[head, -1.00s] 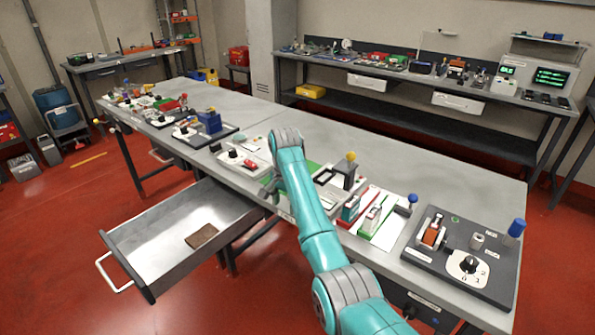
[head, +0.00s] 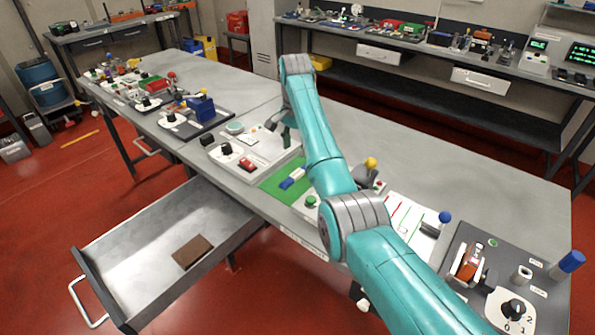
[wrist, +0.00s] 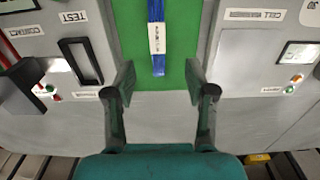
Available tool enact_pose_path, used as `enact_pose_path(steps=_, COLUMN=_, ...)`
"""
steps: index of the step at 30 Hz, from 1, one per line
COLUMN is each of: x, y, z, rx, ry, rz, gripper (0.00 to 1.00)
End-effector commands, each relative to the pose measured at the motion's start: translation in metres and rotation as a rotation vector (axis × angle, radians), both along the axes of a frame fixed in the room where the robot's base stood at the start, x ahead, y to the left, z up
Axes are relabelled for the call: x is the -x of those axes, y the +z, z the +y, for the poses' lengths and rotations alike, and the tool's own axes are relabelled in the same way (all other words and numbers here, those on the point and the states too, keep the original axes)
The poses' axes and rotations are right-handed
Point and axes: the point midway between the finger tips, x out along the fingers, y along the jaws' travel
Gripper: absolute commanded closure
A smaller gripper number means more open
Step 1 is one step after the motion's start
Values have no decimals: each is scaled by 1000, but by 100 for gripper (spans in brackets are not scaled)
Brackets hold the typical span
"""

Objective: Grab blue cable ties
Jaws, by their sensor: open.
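The blue cable ties (wrist: 157,38) are a narrow blue bundle with a white printed band, lying on a green mat (wrist: 128,28). In the head view, the bundle (head: 292,178) lies on the mat (head: 272,187) near the bench's front edge, left of my arm. My gripper (wrist: 160,82) is open and empty in the wrist view. Its two fingers are spread either side of the bundle's line, and the bundle's near end shows just beyond the gap. In the head view, the gripper (head: 283,128) is partly hidden by my arm.
A grey panel labelled TEST (wrist: 65,55) and a CELL panel (wrist: 255,50) flank the mat. An open drawer (head: 140,262) with a brown block (head: 192,252) juts out below. A dark switch board (head: 540,290) stands at right.

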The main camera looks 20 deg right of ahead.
Motion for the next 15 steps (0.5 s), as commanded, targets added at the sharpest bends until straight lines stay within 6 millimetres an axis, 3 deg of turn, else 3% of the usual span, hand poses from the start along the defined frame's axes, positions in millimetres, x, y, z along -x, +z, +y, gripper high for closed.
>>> enact_pose_path(steps=6, x=1, y=-34, z=0, rx=0, ry=0, rz=2, gripper=45)
enact_pose_path(steps=15, x=1, y=-55, z=-2, rx=0, ry=0, rz=1, gripper=45)
